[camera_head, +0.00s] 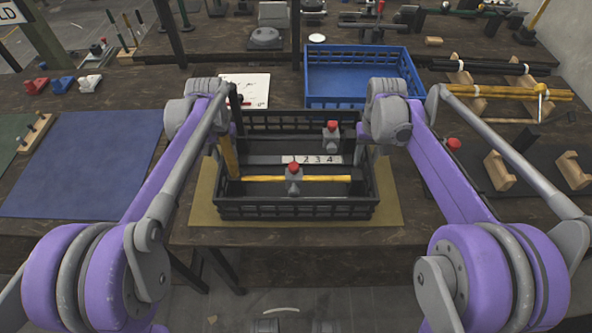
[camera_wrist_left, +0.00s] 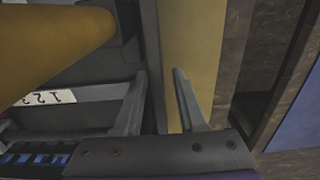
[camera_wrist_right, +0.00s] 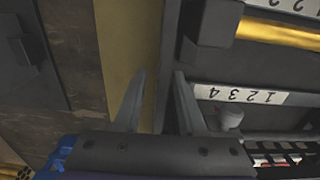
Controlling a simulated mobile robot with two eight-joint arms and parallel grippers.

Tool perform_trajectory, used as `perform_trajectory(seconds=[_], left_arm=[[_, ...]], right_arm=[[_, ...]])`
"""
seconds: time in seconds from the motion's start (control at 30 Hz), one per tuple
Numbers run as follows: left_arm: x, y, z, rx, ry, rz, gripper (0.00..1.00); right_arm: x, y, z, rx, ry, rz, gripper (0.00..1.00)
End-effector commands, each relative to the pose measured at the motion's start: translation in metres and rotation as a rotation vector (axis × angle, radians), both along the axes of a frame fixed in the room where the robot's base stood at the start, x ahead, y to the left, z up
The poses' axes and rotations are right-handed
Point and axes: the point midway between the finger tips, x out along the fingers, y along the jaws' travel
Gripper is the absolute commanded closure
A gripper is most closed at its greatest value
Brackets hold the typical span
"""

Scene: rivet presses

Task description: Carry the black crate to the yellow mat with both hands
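The black crate (camera_head: 295,209) stands over the yellow mat (camera_head: 205,207), whose edges show at its front and sides. Inside it are a yellow bar (camera_head: 320,179), a yellow post (camera_head: 229,158), two grey pieces with red tops (camera_head: 293,177) (camera_head: 331,135) and a white number strip (camera_head: 322,160). My left gripper (camera_wrist_left: 160,85) straddles the crate's left wall. My right gripper (camera_wrist_right: 160,85) straddles its right wall. Both are open, with gaps beside the wall in the wrist views. The fingertips are mostly hidden in the head view.
A blue crate (camera_head: 361,101) stands just behind the black crate. A blue mat (camera_head: 82,167) lies on the left. Wooden stands (camera_head: 499,170) and a black mat (camera_head: 535,150) are on the right. A white sheet (camera_head: 247,88) lies behind. The table's front edge is close to the yellow mat.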

Motion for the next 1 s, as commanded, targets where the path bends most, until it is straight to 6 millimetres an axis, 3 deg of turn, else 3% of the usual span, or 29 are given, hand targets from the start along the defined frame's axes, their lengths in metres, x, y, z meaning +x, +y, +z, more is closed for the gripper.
perform_trajectory(seconds=[0.27,0.37,0.7,1.0], left_arm=[[0.0,0.0,0.005,0.0,0.0,0.0,0.6],[0.0,0.0,0.018,0.0,0.0,0.0,0.6],[0.001,0.0,0.089,0.0,0.0,0.0,0.6],[0.001,0.0,0.119,0.0,0.0,0.0,0.6]], right_arm=[[0.0,0.0,0.0,0.0,0.0,0.0,0.6],[0.0,0.0,0.0,0.0,0.0,0.0,0.6],[0.0,0.0,0.0,0.0,0.0,0.0,0.6],[0.0,0.0,0.002,0.0,0.0,0.0,0.6]])
